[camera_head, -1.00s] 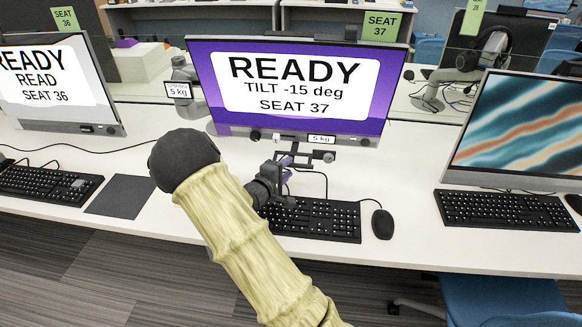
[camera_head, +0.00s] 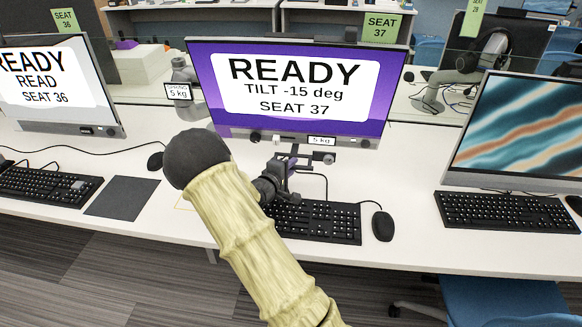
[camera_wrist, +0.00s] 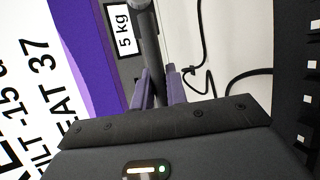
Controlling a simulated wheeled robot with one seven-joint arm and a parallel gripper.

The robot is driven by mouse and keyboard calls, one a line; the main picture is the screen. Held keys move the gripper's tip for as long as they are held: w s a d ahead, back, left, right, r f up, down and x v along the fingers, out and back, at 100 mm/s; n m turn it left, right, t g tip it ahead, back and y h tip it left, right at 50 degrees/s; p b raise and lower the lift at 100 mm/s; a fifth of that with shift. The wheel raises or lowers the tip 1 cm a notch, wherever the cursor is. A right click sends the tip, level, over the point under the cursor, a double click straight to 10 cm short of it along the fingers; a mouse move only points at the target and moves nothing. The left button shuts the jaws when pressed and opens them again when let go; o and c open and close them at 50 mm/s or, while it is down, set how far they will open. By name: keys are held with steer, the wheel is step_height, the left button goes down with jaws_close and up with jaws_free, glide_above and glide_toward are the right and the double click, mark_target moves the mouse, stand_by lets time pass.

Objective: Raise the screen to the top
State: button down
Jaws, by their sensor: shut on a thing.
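The seat 37 screen (camera_head: 295,88) stands upright behind its keyboard, with a purple display reading "READY, TILT -15 deg, SEAT 37". Part of it also shows sideways in the wrist view (camera_wrist: 60,75). A dark grey bar (camera_head: 318,155) with a knob at its right end sits just under the screen's lower edge. My gripper (camera_head: 291,163) is at this bar, below the "5 kg" label. In the wrist view my gripper's two purple-grey fingers (camera_wrist: 160,88) are shut around the grey bar (camera_wrist: 150,40). The fingertips' exact contact is partly hidden.
The seat 36 screen (camera_head: 58,85) stands left and another screen (camera_head: 520,125) right. A grey screen arm (camera_head: 186,75) shows behind at left.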

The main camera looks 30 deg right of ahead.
steer(key=shift+w+r+p, duration=0.1)
steer(key=shift+r+p, duration=4.7)
steer(key=shift+p, duration=0.1)
steer(key=c, duration=1.5)
jaws_free()
steer(key=shift+r, duration=0.1)
steer(key=shift+c, duration=0.2)
steer(key=shift+o, duration=0.7)
steer(key=shift+s+a, duration=0.2)
steer(key=v, duration=1.7)
steer(key=shift+w, duration=0.1)
